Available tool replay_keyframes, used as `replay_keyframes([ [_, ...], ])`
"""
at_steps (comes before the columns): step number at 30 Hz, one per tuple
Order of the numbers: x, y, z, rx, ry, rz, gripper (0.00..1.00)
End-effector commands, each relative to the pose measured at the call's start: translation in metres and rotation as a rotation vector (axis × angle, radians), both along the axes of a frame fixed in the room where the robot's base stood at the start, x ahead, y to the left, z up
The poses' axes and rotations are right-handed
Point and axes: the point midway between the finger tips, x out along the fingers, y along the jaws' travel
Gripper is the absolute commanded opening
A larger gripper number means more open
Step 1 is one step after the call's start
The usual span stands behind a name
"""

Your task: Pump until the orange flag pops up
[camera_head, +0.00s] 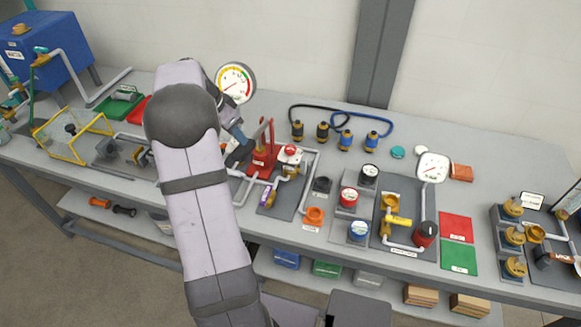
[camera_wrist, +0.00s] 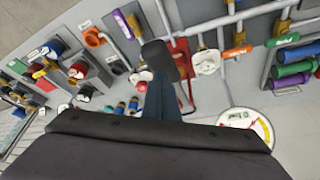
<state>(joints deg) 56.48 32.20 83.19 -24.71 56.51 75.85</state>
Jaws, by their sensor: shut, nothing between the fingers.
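The red hand pump (camera_head: 263,160) stands on the bench with its red lever upright, just right of my forearm in the head view. In the wrist view the red pump (camera_wrist: 183,62) is partly hidden behind my gripper. My gripper (camera_head: 238,156) is shut and empty, low beside the pump's left side; in the wrist view its dark fingertips (camera_wrist: 157,55) are together. I cannot tell whether it touches the pump. A round dial gauge (camera_head: 236,83) stands behind the pump. I cannot make out a raised orange flag.
White pipes and a valve with a red and white top (camera_head: 290,153) sit close right of the pump. A yellow frame (camera_head: 72,135) stands to the left. A second gauge (camera_head: 432,167) and red and green mats (camera_head: 457,227) are to the right. My arm hides part of the bench.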

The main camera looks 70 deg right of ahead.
Motion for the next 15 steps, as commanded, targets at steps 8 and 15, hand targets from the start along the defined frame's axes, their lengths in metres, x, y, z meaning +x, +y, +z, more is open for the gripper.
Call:
replay_keyframes([
  [8,0.000,0.000,-0.016,0.000,0.001,0.000,0.00],
  [15,0.000,0.000,-0.035,0.001,0.001,0.001,0.00],
])
